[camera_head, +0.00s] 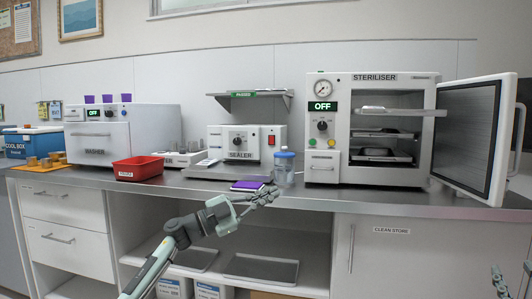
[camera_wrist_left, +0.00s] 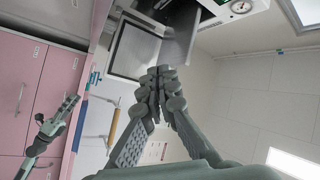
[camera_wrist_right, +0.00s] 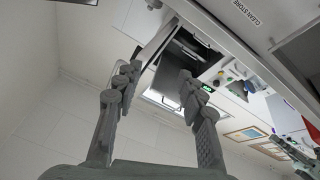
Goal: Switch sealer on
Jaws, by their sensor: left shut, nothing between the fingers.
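The sealer (camera_head: 240,153) is a white box labelled SEALER on the counter, with a dark round knob (camera_head: 237,140) and a small red switch (camera_head: 271,140) at its front right. I cannot tell the switch's position at this size. My left gripper (camera_head: 273,194) is shut and empty, at the counter's front edge, below and right of the sealer and apart from it; its fingertips meet in the left wrist view (camera_wrist_left: 163,72). My right gripper (camera_head: 497,277) is low at the far right of the head view, far from the sealer. Its fingers stand apart, empty, in the right wrist view (camera_wrist_right: 160,80).
A blue-lidded jar (camera_head: 285,167) stands right of the sealer, near my left gripper. Purple pouches (camera_head: 248,186) lie in front of the sealer. The steriliser (camera_head: 322,150) has its door (camera_head: 475,135) open at right. A red tray (camera_head: 138,168) and washer (camera_head: 150,125) stand left.

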